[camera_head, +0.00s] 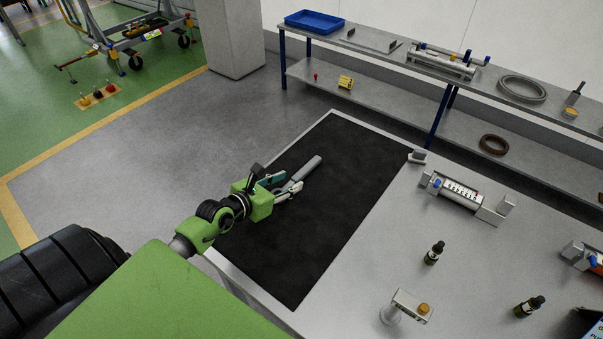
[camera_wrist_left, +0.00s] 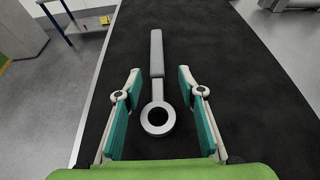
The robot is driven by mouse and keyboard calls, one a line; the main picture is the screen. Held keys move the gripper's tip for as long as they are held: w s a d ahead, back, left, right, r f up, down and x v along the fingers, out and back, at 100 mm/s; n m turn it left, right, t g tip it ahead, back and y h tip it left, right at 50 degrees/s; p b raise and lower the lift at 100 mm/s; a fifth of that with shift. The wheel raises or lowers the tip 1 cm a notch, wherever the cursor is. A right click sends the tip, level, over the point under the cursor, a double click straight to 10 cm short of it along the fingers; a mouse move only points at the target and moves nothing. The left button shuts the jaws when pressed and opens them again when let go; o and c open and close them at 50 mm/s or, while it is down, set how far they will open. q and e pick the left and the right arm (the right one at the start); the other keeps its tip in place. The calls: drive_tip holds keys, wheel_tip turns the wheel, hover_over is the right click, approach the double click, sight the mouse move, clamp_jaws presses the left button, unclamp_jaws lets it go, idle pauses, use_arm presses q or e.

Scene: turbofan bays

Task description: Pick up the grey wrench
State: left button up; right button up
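The grey wrench (camera_head: 307,169) lies on the black mat (camera_head: 345,190), its handle pointing away from my left gripper (camera_head: 283,186). In the left wrist view the wrench's ring end (camera_wrist_left: 157,119) sits between the two teal-padded fingers of my left gripper (camera_wrist_left: 159,112), with a gap on each side. The gripper is open and holds nothing. The handle (camera_wrist_left: 157,52) runs away past the fingertips. In the head view the gripper covers the ring end. My right gripper is not in view.
On the grey table right of the mat are dark bottles (camera_head: 434,253), a white stand (camera_head: 409,306) and a silver fixture (camera_head: 459,192). A shelf bench (camera_head: 390,95) stands behind with a blue tray (camera_head: 314,22). The mat around the wrench is clear.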

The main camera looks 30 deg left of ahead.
sight(300, 173)
use_arm(q)
drive_tip(key=shift+w+f, duration=0.15)
drive_tip(key=shift+w, duration=0.75)
drive_tip(key=x, duration=0.3)
drive_tip(key=shift+w+a+p, duration=0.2)
drive_tip(key=shift+w+p, duration=0.05)
drive_tip(key=shift+p, duration=0.15)
drive_tip(key=shift+w+f, duration=0.1)
drive_tip(key=shift+w, duration=0.35)
drive_tip(key=c, duration=0.3)
clamp_jaws()
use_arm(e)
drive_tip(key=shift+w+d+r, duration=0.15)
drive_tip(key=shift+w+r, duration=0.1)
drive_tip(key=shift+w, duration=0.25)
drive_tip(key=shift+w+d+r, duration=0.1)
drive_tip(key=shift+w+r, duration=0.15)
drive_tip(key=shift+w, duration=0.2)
